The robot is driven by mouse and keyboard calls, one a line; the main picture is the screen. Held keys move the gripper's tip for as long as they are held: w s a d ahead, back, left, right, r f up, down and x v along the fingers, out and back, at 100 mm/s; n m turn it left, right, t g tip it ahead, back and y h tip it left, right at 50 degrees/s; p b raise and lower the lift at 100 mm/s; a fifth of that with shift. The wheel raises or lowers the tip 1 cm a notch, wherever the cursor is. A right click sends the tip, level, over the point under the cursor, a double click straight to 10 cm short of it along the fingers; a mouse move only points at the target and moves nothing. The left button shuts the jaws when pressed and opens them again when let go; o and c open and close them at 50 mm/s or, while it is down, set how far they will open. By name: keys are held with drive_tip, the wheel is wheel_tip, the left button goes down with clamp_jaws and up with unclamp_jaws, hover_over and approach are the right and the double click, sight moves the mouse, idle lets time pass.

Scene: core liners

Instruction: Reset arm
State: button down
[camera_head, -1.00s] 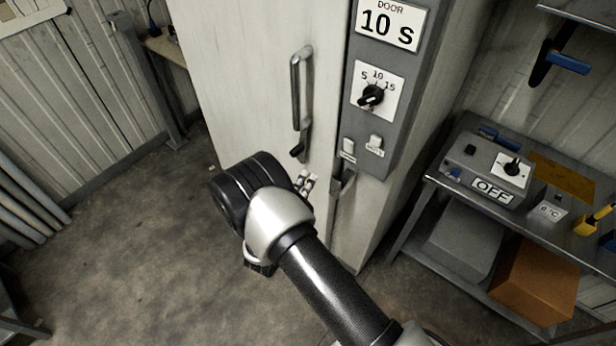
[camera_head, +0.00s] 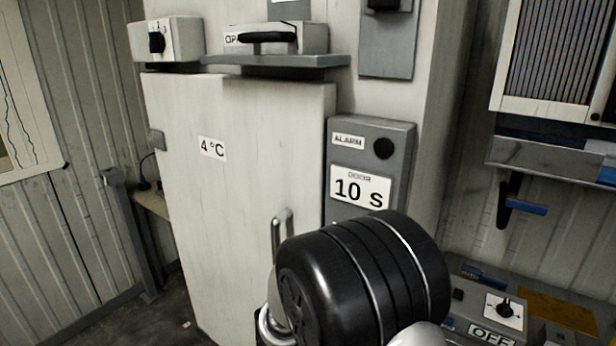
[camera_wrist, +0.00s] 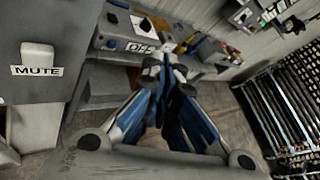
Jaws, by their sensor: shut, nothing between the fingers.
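My gripper (camera_wrist: 168,75) shows in the wrist view with its blue-sided fingers together and nothing between them. In the head view my arm's dark, rounded joint fills the lower middle, and the gripper itself is hidden. The arm is in front of the white door (camera_head: 240,150) marked 4 °C and covers part of its handle (camera_head: 281,228) and of the grey alarm panel (camera_head: 372,150) with the 10 S door sign.
A grey box marked OFF (camera_head: 490,318) stands on a bench at the lower right. A wall cabinet (camera_head: 555,60) hangs at the upper right. In the wrist view, a panel marked MUTE (camera_wrist: 37,70) is close on the left and a rack (camera_wrist: 285,110) stands on the right.

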drive_tip(key=s+d+r+m+g+y, duration=0.2)
drive_tip(key=s+r+m+y, duration=0.1)
drive_tip(key=s+m, duration=0.45)
drive_tip(key=s+d+r+m+g+y, duration=0.2)
drive_tip(key=s+d+m+g+y, duration=0.1)
drive_tip(key=s+m, duration=0.45)
drive_tip(key=s+a+r+m+t+y, duration=0.3)
drive_tip(key=s+a+m+y, duration=0.4)
drive_tip(key=m, duration=0.4)
drive_tip(key=shift+s+a+r+m+t+y, duration=0.3)
drive_tip(key=shift+s+a+r+t, duration=0.1)
drive_tip(key=shift+s+t, duration=0.5)
